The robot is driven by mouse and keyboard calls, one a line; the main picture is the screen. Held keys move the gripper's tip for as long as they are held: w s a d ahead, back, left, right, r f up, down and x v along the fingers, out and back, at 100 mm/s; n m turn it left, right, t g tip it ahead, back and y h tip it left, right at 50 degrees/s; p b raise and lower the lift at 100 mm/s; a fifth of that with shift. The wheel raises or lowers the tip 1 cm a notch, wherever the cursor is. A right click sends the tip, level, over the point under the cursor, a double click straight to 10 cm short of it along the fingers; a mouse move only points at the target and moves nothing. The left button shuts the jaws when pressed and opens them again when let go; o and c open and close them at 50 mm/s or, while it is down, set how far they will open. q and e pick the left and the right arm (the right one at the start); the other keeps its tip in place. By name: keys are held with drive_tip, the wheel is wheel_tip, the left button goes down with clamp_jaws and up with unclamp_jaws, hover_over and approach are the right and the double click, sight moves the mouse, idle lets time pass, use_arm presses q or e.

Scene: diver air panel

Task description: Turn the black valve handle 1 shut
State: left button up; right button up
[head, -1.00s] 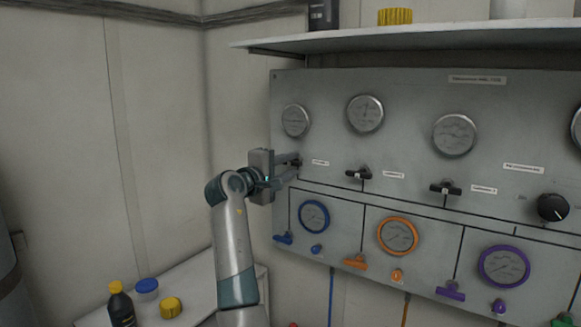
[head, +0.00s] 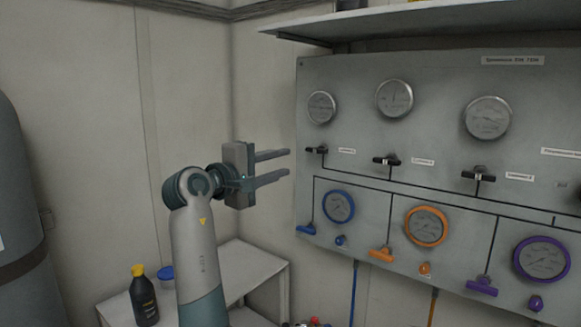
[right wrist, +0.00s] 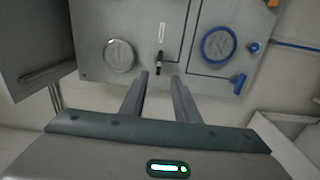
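The black valve handle 1 (head: 316,150) is the leftmost of the black handles on the grey panel, below the left gauge. Its bar lies roughly level, like the other two black handles. My right gripper (head: 288,163) is open and empty, left of the handle and apart from it, with its fingers pointing at the panel. In the right wrist view the handle (right wrist: 158,62) shows just beyond the open fingertips of the right gripper (right wrist: 160,76). My left gripper is not in view.
Two more black handles (head: 387,160) (head: 478,175) sit to the right. Blue (head: 306,229), orange (head: 381,254) and purple (head: 482,286) handles lie below. A shelf (head: 420,25) overhangs the panel. A bottle (head: 144,297) stands on the white table at lower left.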

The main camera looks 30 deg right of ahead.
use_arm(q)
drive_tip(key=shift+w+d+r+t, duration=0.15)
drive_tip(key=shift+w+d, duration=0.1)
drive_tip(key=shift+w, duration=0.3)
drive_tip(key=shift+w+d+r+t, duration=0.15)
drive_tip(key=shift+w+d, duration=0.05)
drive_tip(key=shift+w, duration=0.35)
use_arm(e)
drive_tip(key=shift+v, duration=1.05)
drive_tip(key=shift+f, duration=0.1)
